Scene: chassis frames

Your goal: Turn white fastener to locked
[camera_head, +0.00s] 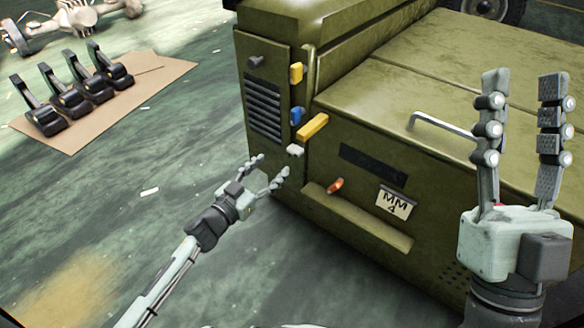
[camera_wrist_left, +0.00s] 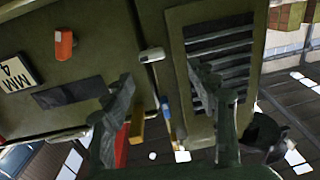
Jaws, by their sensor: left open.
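The white fastener (camera_head: 295,150) is a small pale block on the front of the olive-green chassis, at the seam near the louvred panel, below a long yellow fastener. In the left wrist view the white fastener (camera_wrist_left: 151,55) sits across the seam, beyond and between my left fingers. My left gripper (camera_head: 271,166) is open and empty, just below and left of the white fastener, apparently apart from it. Its fingers also show in the left wrist view (camera_wrist_left: 165,85). My right gripper (camera_head: 524,85) is open and empty, raised at the right.
Nearby on the chassis are a long yellow fastener (camera_head: 312,127), a blue fastener (camera_head: 297,116), another yellow one (camera_head: 296,73), an orange fastener (camera_head: 335,186) and a silver handle (camera_head: 440,128). A ledge (camera_head: 360,217) juts out below. Floor at left is clear before the cardboard sheet (camera_head: 150,90).

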